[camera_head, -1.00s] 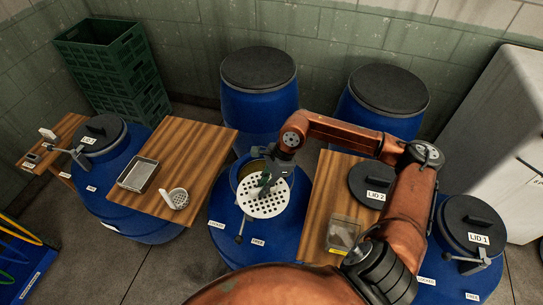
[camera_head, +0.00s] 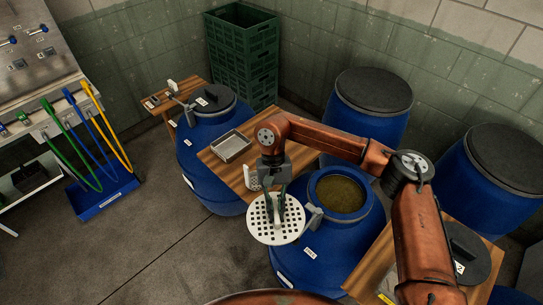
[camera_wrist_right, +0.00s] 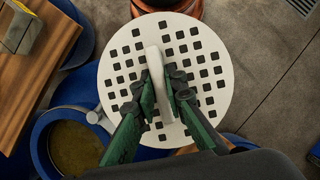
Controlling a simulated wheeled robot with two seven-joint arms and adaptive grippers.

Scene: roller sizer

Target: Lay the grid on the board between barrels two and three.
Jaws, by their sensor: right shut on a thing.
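The grid is a round white perforated plate (camera_head: 263,230) with an upright handle. My right gripper (camera_head: 277,205) is shut on that handle. The right wrist view shows the green fingers (camera_wrist_right: 158,88) on both sides of it, above the plate (camera_wrist_right: 120,60). The grid hangs in the air in front of the board and left of the open barrel. The wooden board (camera_head: 222,171) lies between the open blue barrel (camera_head: 338,235) and the lidded blue barrel (camera_head: 200,140) at left. My arm and gripper hide part of the board. My left gripper is not in view.
A metal tray (camera_head: 231,147) and a white perforated scoop (camera_head: 251,177) sit on the board. The open barrel's lever (camera_head: 312,218) is close to the grid. Another board (camera_head: 372,266) with a black lid (camera_head: 466,252) is at right. Floor left of the grid is clear.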

